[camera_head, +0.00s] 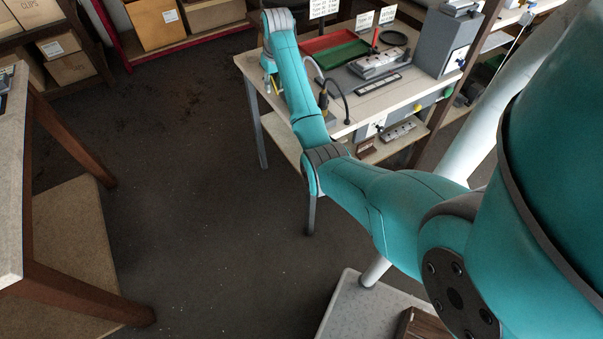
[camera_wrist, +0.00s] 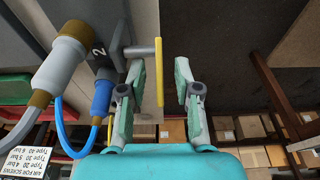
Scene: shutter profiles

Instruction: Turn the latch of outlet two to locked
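The latch of outlet two shows in the wrist view as a yellow bar (camera_wrist: 159,72) on a grey stem. The bar runs upright in the picture, across its stem. The grey outlet (camera_wrist: 117,32) beside it carries the number 2. My gripper (camera_wrist: 162,80) is open. The yellow bar appears in the gap between its fingers, closer to the left finger; I cannot tell whether they touch.
A blue connector (camera_wrist: 102,94) with a blue hose and a grey connector (camera_wrist: 59,62) with brass ends sit left of the fingers. In the head view, the workbench (camera_head: 392,97) bears a red and green tray (camera_head: 337,56) and a grey box (camera_head: 440,45). Open floor (camera_head: 190,180) lies left of it.

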